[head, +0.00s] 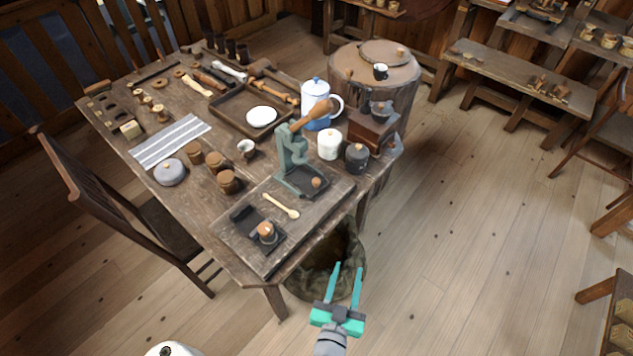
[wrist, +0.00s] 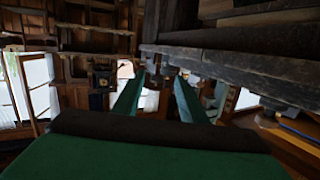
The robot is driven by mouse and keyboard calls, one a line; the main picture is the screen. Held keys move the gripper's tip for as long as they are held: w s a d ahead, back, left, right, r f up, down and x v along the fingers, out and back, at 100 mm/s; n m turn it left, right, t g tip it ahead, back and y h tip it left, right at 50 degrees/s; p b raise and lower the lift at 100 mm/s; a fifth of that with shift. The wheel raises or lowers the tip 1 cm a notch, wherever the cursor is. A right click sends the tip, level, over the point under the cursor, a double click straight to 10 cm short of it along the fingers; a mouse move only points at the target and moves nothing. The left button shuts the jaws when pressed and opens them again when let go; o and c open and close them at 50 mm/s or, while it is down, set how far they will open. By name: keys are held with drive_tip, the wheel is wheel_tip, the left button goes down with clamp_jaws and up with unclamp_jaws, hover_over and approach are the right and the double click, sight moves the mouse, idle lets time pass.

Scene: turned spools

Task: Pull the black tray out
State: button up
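The black tray (head: 243,217) lies on a wooden board at the near corner of the table, with a small wooden-topped piece (head: 266,232) standing at its near end. I cannot make the tray out in the wrist view. My gripper (head: 348,267) is open and empty, its two teal fingers apart. It is off the table's near edge, to the right of and apart from the tray. In the wrist view the open fingers (wrist: 160,76) point ahead, with nothing between them.
The wooden board (head: 318,206) also carries a pale wooden spoon (head: 281,206) and a green lever press (head: 292,150). A dark round basket (head: 318,280) stands on the floor beneath my gripper. The table edge (wrist: 225,65) is close at right in the wrist view.

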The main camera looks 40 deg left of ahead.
sight(316, 186)
drive_tip(key=w+a+r+n+y, duration=0.1)
drive_tip(key=w+a+y, duration=0.1)
drive_tip(key=a, duration=0.3)
drive_tip(key=w+a+r+n+g+y, duration=0.1)
drive_tip(key=w+a+r+n+y, duration=0.1)
drive_tip(key=w+a, duration=0.2)
drive_tip(key=w+a+r+n+y, duration=0.1)
drive_tip(key=w+a+r+y, duration=0.1)
drive_tip(key=a, duration=0.5)
drive_tip(key=shift+w+a+g, duration=0.25)
drive_tip(key=shift+w+g, duration=0.05)
drive_tip(key=shift+w, duration=0.6)
drive_tip(key=x, duration=1)
drive_tip(key=shift+w, duration=0.1)
drive_tip(key=shift+c, duration=0.6)
clamp_jaws()
